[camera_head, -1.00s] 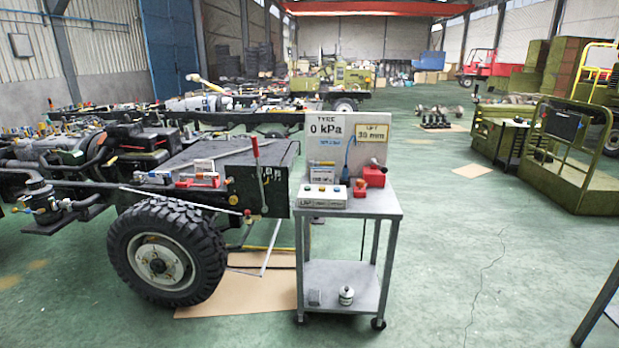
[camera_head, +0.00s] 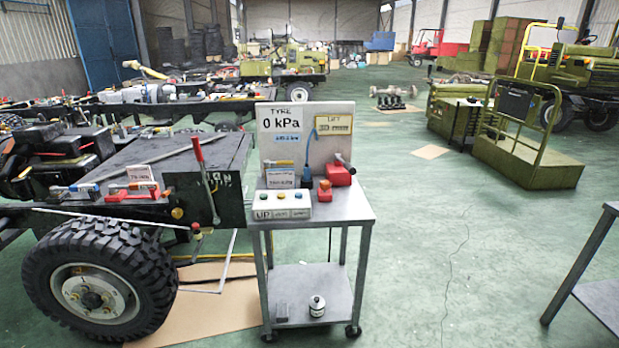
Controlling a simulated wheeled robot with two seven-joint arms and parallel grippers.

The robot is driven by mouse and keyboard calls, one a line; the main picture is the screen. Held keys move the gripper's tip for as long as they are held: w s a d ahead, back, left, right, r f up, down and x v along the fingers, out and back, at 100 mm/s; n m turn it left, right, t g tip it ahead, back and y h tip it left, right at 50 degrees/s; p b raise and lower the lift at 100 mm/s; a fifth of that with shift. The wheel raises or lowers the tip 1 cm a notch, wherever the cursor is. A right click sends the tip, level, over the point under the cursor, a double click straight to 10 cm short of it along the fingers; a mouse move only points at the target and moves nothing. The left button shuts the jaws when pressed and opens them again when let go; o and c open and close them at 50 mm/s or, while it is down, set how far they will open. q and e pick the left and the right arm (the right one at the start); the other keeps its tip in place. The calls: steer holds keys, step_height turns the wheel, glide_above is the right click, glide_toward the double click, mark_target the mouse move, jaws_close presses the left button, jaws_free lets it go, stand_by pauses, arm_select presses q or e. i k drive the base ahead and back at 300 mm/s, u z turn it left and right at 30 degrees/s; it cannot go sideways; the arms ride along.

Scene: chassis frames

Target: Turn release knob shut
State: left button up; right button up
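No part is labelled as a release knob. A small red knob (camera_head: 196,227) sits low by the truck wheel, near the foot of a red-handled lever (camera_head: 204,180). A red block with a grey lever (camera_head: 340,173) stands on the steel cart. An orange-red piece (camera_head: 325,191) stands in front of it, beside a white control box (camera_head: 281,204) with several coloured buttons, marked UP. I cannot tell whether any knob is open or shut. Neither of my grippers is in view.
The steel cart (camera_head: 362,208) stands right of the chassis wheel (camera_head: 95,290). Its lower shelf (camera_head: 345,280) holds small parts. A cardboard sheet (camera_head: 215,318) lies on the floor. Green floor (camera_head: 440,240) is open to the right. Another table (camera_head: 604,292) is at the right edge.

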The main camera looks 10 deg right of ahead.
mark_target(324, 184)
steer(key=z, duration=0.35)
steer(key=i, duration=0.7)
steer(key=z, duration=0.55)
